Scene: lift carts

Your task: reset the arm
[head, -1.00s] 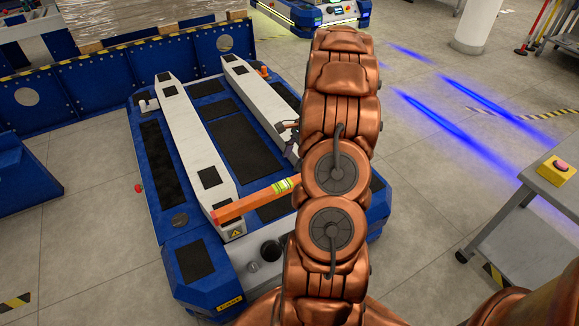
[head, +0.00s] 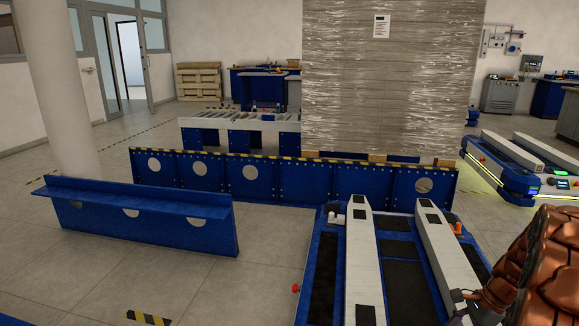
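My copper arm (head: 535,268) shows at the lower right edge, cut off by the frame. A small dark part at its left end, over the right fork of the blue lift cart, seems to be my gripper (head: 466,297). Its fingers are too small and hidden to tell whether they are open or shut, or hold anything. The blue lift cart (head: 322,262) with two pale forks stands below and to the left of the arm. No orange spirit level shows in this view.
A low blue barrier (head: 262,182) stands behind the cart, before a tall wrapped load (head: 385,85). A blue bench-like rail (head: 140,222) stands at the left, near a pillar (head: 60,90). Another cart (head: 510,170) is at the right.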

